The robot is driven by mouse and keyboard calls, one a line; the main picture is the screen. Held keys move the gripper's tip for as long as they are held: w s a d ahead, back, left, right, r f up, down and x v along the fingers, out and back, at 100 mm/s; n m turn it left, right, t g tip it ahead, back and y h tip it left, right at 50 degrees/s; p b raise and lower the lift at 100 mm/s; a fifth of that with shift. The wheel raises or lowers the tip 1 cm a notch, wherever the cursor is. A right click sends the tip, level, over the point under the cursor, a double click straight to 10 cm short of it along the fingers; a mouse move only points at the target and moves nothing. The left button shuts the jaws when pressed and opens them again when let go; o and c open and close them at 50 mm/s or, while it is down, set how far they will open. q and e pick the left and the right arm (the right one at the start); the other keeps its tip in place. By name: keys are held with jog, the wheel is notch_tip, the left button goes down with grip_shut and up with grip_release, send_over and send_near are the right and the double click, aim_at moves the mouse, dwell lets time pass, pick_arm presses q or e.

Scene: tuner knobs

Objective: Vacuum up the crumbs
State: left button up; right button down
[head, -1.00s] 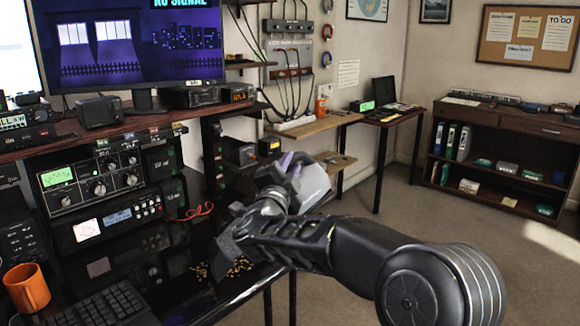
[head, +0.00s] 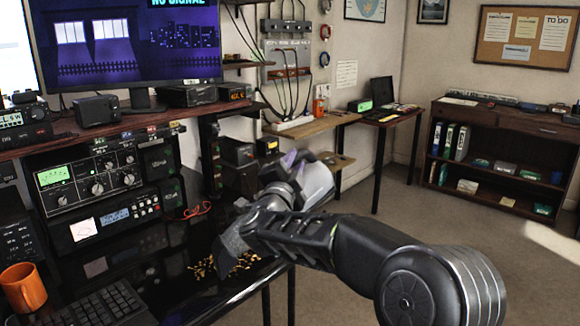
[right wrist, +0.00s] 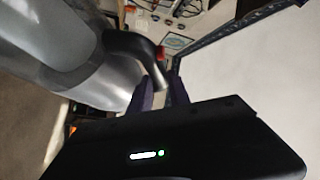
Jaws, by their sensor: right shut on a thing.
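My right gripper (head: 291,162) is shut on the handheld vacuum, with its purple fingertips showing above the arm. The vacuum (head: 319,185) has a light grey body, partly hidden behind my wrist. A dark, flared part that looks like its nozzle (head: 236,240) points down to the left, over the crumbs. The yellow-brown crumbs (head: 206,267) lie scattered on the dark desk; some are hidden behind this part. In the right wrist view the fingers (right wrist: 162,92) close at the vacuum's dark handle (right wrist: 150,70), beside its grey body (right wrist: 60,50). My left gripper is out of view.
An orange mug (head: 24,288) and a black keyboard (head: 100,304) sit on the desk left of the crumbs. The floor to the right is open.

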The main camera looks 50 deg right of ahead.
aim_at(305, 158)
jog(key=shift+d+r+b, duration=0.15)
jog(key=shift+d+b, duration=0.05)
jog(key=shift+d, duration=0.8)
jog(key=shift+d+r+b, duration=0.1)
jog(key=shift+d+b, duration=0.05)
jog(key=shift+d, duration=0.8)
jog(key=shift+s, duration=0.1)
jog(key=shift+d+b, duration=0.55)
jog(key=shift+d, duration=2.3)
jog(key=shift+s+d+b, duration=0.15)
jog(key=shift+d+b, duration=0.4)
jog(key=shift+d, duration=2.2)
jog(key=shift+w+p, duration=1.45)
jog(key=shift+w, duration=1.3)
jog(key=shift+a, duration=0.1)
